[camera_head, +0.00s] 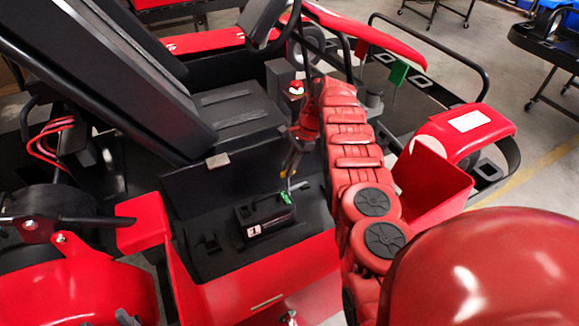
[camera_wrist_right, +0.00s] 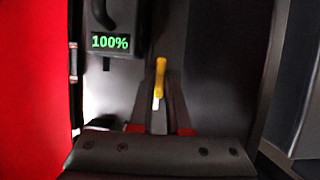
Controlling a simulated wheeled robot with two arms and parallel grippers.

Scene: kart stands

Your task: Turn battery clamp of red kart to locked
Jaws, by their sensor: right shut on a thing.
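The red kart (camera_head: 270,283) fills the middle of the head view, with a black battery (camera_head: 262,222) in its open bay. In the right wrist view the battery (camera_wrist_right: 118,18) shows a green 100% display. The battery clamp's yellow-tipped lever (camera_wrist_right: 160,78) stands between the fingers of my right gripper (camera_wrist_right: 160,112), which is shut on it. In the head view my right gripper (camera_head: 291,165) points down behind the battery, and a bit of yellow shows at its tips. The lever's base is hidden by the fingers. My left gripper is not in view.
A black seat (camera_head: 110,70) leans over the bay from the upper left. A red side panel (camera_head: 433,185) stands to the right of my right arm. Red cables (camera_head: 50,143) lie at the left. Other stands are in the background on the grey floor.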

